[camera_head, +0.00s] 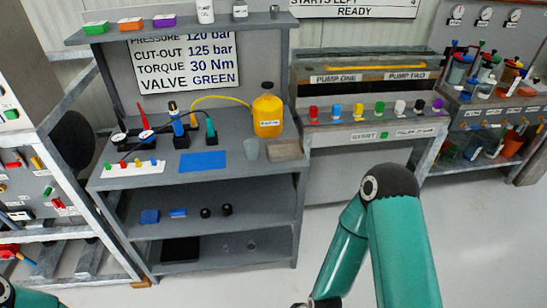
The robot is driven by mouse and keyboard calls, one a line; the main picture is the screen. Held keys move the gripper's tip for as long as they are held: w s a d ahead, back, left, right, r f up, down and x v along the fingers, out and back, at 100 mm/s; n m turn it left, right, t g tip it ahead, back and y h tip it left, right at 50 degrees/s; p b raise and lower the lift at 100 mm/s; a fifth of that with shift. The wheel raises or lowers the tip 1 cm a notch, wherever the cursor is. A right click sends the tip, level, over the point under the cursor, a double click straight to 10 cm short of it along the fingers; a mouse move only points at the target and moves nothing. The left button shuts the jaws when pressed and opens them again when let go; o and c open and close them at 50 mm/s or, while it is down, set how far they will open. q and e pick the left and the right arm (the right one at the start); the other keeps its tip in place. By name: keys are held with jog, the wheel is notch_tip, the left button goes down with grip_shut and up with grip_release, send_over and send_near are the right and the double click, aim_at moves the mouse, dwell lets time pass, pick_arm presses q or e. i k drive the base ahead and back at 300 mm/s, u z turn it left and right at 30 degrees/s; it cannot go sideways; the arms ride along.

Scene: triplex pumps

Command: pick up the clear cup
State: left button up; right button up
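My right arm comes up at the lower right, in front of the floor, and bends back down out of the picture. Only a small teal part of my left arm shows at the bottom left corner. Neither gripper shows in the view, and neither arm covers the cup.
Bottles and hand tools stand behind the mat, with a white strip of coloured pegs (133,168) at left. Coloured knobs line the pump panel (375,118) at right. An upper shelf (180,29) overhangs the bench. The floor in front is clear.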

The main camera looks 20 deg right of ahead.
aim_at(251, 146)
jog(key=u, duration=0.15)
jog(key=i, duration=0.9)
